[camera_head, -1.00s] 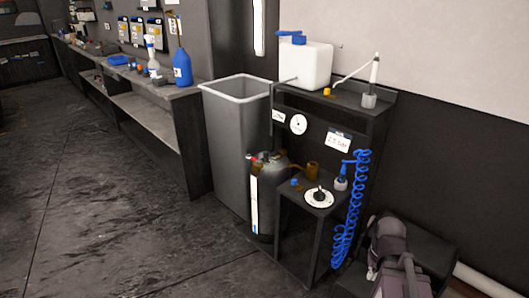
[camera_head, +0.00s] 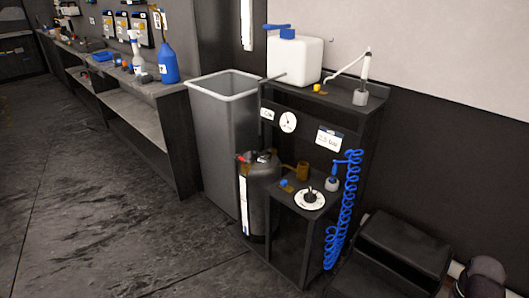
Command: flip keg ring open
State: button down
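The keg (camera_head: 260,199) is a dark grey metal cylinder with a white label strip down its side. It stands upright on the floor, left of the small black stand and in front of the grey bin. Its top (camera_head: 262,158) carries dark fittings and a small red part at the left. The ring is too small to make out, so I cannot tell whether it is up or flat. My gripper's fingers do not show. Only a rounded grey part of my arm shows at the lower right corner, well apart from the keg.
A black stand (camera_head: 283,262) beside the keg bears a white dial and small fittings. A blue coiled hose (camera_head: 344,208) hangs at its right. The rack behind holds a white tank (camera_head: 294,59). A black box (camera_head: 404,243) stands at the right. Floor at the left is clear.

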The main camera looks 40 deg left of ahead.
aim_at(246, 161)
jog(key=z, duration=1.25)
jog(key=k, duration=0.9)
jog(key=z, duration=2.15)
jog(key=k, duration=0.1)
jog(key=u, duration=3.85)
